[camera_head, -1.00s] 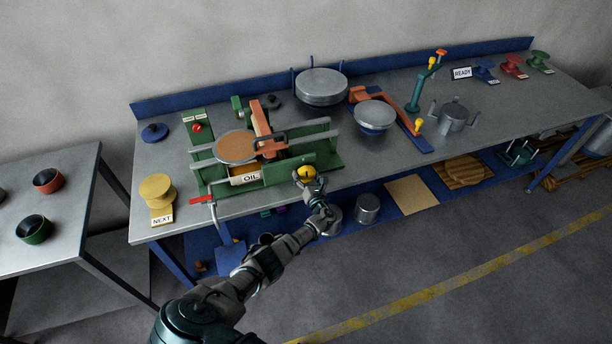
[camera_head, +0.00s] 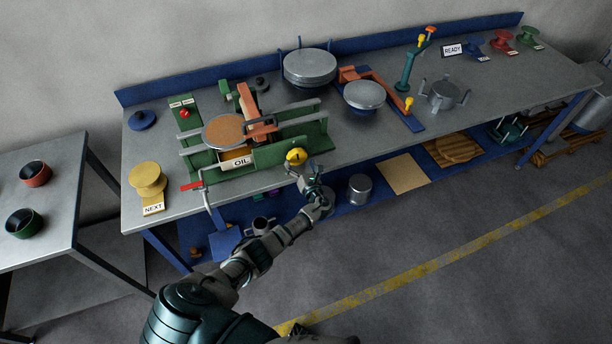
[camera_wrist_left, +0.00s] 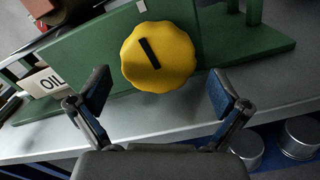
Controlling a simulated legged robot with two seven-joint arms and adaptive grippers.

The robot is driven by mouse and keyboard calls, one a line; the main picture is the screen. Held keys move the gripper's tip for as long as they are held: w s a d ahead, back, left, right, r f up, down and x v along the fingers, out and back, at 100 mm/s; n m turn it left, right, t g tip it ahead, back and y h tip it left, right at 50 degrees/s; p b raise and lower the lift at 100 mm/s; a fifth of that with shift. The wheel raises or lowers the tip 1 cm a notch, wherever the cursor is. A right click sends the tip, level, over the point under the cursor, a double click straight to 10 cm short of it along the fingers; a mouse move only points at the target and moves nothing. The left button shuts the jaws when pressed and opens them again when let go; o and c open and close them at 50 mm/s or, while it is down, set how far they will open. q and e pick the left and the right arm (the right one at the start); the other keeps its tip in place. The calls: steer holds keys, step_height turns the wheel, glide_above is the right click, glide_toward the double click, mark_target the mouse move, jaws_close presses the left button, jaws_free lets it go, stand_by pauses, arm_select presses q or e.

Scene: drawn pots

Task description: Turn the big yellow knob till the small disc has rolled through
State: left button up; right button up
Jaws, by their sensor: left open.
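The big yellow knob (camera_head: 296,156) is on the front of a green machine (camera_head: 318,146) on the bench. In the left wrist view the knob (camera_wrist_left: 157,57) has a scalloped rim and a tilted black mark. My left gripper (camera_head: 302,174) is just in front of the knob. In the left wrist view its two fingers (camera_wrist_left: 158,92) are spread wide, below and to either side of the knob, with nothing between them. A tan-brown disc (camera_head: 223,131) lies flat on the machine's left part, beside an orange arm (camera_head: 248,102). My right gripper is out of view.
An OIL label (camera_head: 238,162) and a red-handled crank (camera_head: 192,186) are at the machine's front left. Yellow discs (camera_head: 147,178) stand by a NEXT sign at the left. A silver pan (camera_head: 364,95) stands to the right. The floor before the bench is clear.

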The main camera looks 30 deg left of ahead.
arm_select(q)
steer(key=v, duration=0.8)
steer(key=shift+s+d, duration=0.25)
steer(key=shift+d, duration=0.1)
steer(key=shift+f, duration=0.1)
